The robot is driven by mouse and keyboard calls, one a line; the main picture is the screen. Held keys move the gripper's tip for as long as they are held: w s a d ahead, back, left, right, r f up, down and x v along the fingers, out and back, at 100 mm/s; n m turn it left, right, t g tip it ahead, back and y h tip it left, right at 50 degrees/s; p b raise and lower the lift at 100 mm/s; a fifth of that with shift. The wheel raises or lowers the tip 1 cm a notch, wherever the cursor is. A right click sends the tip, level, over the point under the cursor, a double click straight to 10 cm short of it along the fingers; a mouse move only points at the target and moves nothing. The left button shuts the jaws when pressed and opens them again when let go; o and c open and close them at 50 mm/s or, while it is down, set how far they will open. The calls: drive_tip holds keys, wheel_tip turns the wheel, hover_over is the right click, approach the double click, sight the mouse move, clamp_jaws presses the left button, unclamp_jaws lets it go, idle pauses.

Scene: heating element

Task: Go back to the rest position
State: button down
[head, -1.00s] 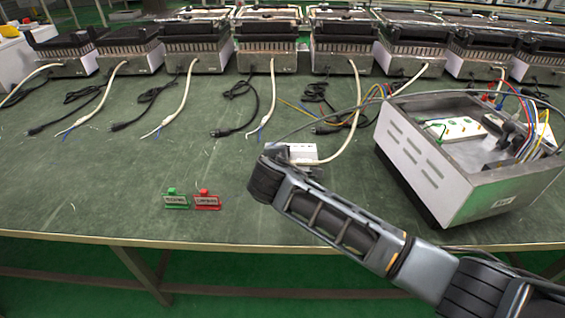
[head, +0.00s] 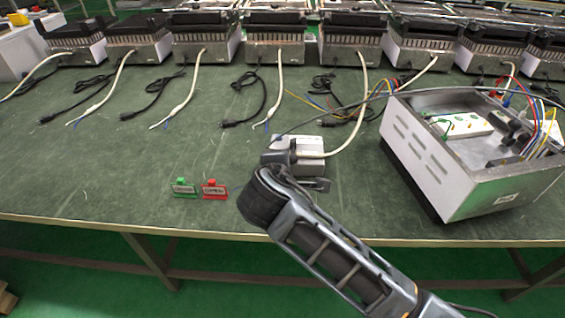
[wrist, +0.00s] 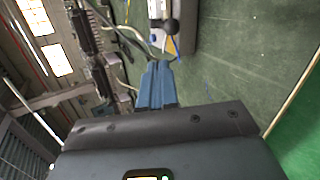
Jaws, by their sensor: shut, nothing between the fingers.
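My gripper (wrist: 158,66) shows in the wrist view as two blue fingers held together, with nothing between them. In the head view my arm reaches from the lower right over the front of the green table (head: 130,165). Its wrist end is above the table, left of the open metal casing (head: 450,185). The fingers cannot be made out in the head view.
A green tag (head: 184,189) and a red tag (head: 214,190) stand near the table's front edge. A row of grill appliances (head: 276,45) lines the back, with white and black cables in front. Coloured wires hang at the casing. The table's left front is clear.

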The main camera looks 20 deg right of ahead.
drive_tip(key=s+a+f+m+y, duration=0.3)
drive_tip(key=s+a+m+y, duration=0.15)
drive_tip(key=s+a, duration=0.55)
drive_tip(key=s+m+t+y+p, duration=0.1)
drive_tip(key=s+m+y+p, duration=0.2)
drive_tip(key=s, duration=0.7)
drive_tip(key=s+d+r+m+t+h, duration=0.1)
drive_tip(key=s+d+r+m, duration=0.15)
drive_tip(key=s+d, duration=0.45)
drive_tip(key=s+d+r+m+t+h, duration=0.15)
drive_tip(key=s+m, duration=0.25)
drive_tip(key=s, duration=0.7)
drive_tip(key=s+d+r+m, duration=0.1)
drive_tip(key=s+d+r, duration=0.7)
drive_tip(key=s+d, duration=0.2)
drive_tip(key=shift+d+r, duration=0.15)
drive_tip(key=shift+r, duration=0.15)
